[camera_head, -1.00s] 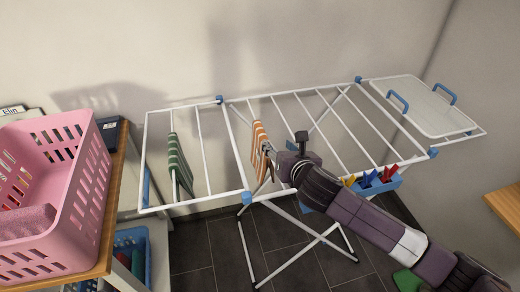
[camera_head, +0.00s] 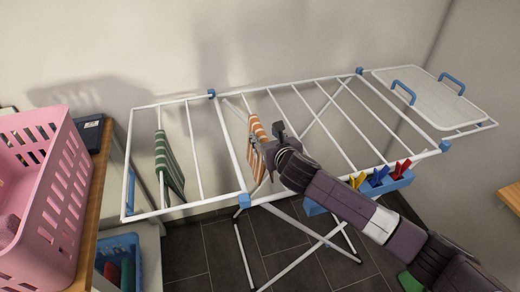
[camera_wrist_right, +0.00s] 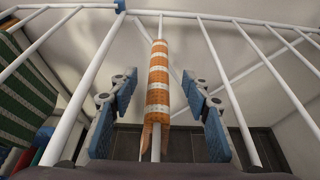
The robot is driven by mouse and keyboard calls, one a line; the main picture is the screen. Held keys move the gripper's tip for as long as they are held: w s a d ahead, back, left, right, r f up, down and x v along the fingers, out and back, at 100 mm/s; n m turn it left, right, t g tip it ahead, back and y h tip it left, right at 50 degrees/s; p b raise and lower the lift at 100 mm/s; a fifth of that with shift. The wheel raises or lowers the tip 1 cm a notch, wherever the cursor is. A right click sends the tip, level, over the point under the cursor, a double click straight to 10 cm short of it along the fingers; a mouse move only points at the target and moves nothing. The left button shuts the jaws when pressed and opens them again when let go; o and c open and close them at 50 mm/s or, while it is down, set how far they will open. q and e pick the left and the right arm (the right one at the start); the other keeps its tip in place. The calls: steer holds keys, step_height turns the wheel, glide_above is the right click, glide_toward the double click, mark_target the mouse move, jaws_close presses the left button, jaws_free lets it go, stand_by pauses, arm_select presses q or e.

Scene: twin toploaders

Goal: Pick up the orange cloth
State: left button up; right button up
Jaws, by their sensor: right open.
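The orange cloth (camera_head: 257,136) has white stripes and hangs over a bar of the white drying rack (camera_head: 222,140). In the right wrist view the cloth (camera_wrist_right: 158,85) lies along the bar, between the two blue finger pads. My right gripper (camera_wrist_right: 160,115) is open, with a finger on each side of the cloth and a visible gap to each. My left gripper is not in view.
A green striped cloth (camera_head: 168,165) hangs on a bar to the left. A pink basket (camera_head: 62,190) stands on a wooden top at the left. A blue peg holder (camera_head: 385,185) is on the rack's front edge. A white tray (camera_head: 435,98) lies at the rack's right end.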

steer(key=shift+x, duration=1.4)
steer(key=shift+c, duration=0.4)
jaws_close()
